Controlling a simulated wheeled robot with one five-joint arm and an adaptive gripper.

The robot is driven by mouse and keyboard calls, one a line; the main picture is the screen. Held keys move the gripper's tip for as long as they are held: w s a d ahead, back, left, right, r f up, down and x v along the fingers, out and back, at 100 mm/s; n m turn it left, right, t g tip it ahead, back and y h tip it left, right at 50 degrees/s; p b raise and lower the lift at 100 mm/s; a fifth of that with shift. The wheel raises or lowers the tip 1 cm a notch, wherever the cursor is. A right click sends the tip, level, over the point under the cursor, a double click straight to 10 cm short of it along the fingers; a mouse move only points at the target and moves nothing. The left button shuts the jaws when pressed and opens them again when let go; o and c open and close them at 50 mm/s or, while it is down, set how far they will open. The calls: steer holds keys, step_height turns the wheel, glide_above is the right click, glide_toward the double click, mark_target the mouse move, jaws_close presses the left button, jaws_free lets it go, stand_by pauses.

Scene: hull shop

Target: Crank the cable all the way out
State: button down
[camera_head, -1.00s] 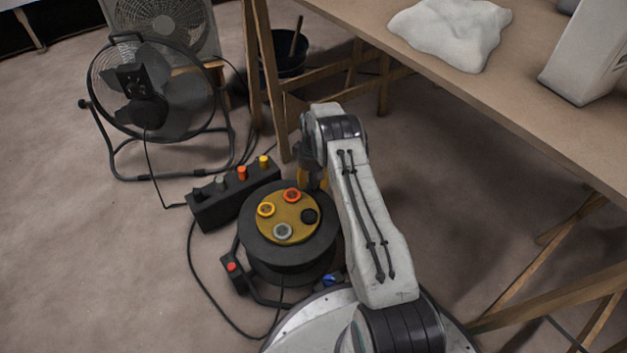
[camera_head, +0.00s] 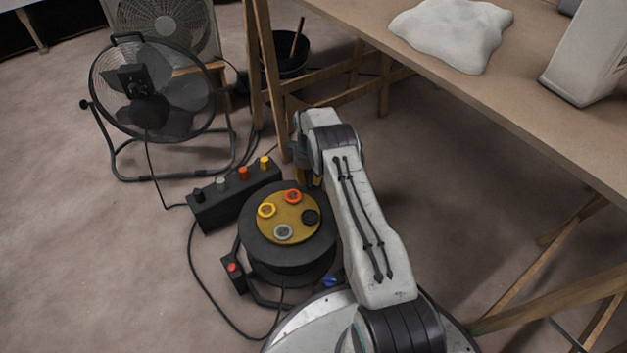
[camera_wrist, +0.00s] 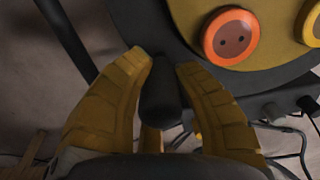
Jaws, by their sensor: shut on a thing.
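A black cable reel (camera_head: 287,262) stands on the floor in front of my base. Its yellow-brown face (camera_head: 290,217) carries orange, yellow, grey and black sockets. In the wrist view the orange socket (camera_wrist: 231,37) is close above my gripper. My gripper (camera_wrist: 164,72) has its two yellow fingers shut on a dark crank handle (camera_wrist: 161,101) at the reel's edge. In the head view the gripper is mostly hidden behind my arm, at the reel's far right side. The handle is hidden there too.
A black power strip (camera_head: 238,194) with coloured sockets lies behind the reel, cables around it. A floor fan (camera_head: 150,95) stands at the back left. A wooden table (camera_head: 480,95) on trestle legs is at the right. Open floor lies at left.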

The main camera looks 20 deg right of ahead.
mark_target(299, 186)
steer(key=shift+w+a+f+n, duration=0.15)
steer(key=shift+w+a+n, duration=1.1)
steer(key=shift+n, duration=0.25)
steer(key=shift+s, duration=0.1)
steer(key=c, duration=0.9)
jaws_free()
step_height(299, 186, up, 12)
